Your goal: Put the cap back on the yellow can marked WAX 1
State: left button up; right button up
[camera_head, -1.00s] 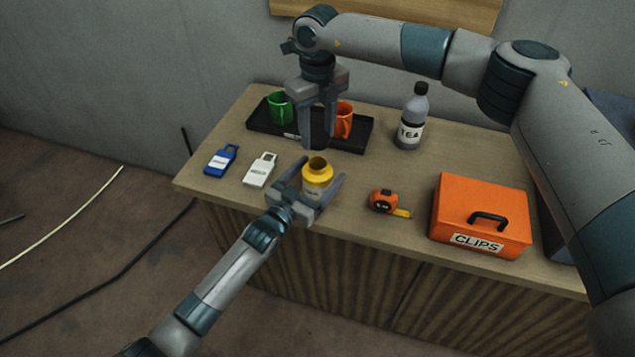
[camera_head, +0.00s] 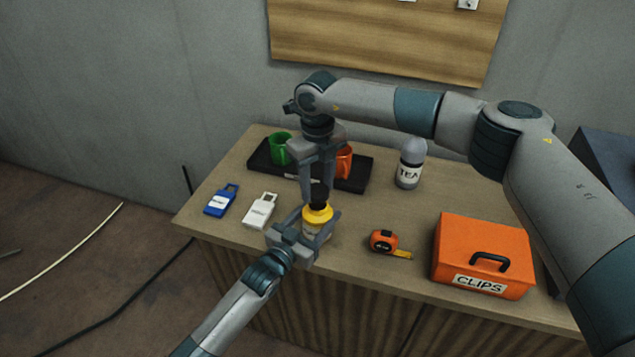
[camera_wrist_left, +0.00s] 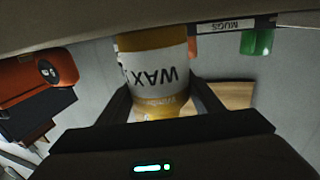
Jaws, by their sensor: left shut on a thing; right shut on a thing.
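The yellow can (camera_head: 319,215) stands near the front of the table, its white label turned partly away in the head view. In the left wrist view the can (camera_wrist_left: 158,72) shows upside down and its label reads WAX; I see no number. My left gripper (camera_head: 305,236) is shut around the can's body. My right gripper (camera_head: 319,190) points straight down above the can and is shut on a small dark cap (camera_head: 318,204). The cap is at the can's mouth and covers it from view. I cannot tell whether it is seated or just above.
A black tray (camera_head: 262,160) behind holds a green mug (camera_head: 280,149) and an orange mug (camera_head: 344,162). A TEA bottle (camera_head: 410,165), a tape measure (camera_head: 383,240) and an orange CLIPS box (camera_head: 484,250) stand right. Blue (camera_head: 221,200) and white (camera_head: 259,211) padlock-shaped things lie left.

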jog(key=shift+f, duration=0.6)
jog(key=shift+f, duration=0.9)
jog(key=shift+f, duration=0.55)
dwell(0.6)
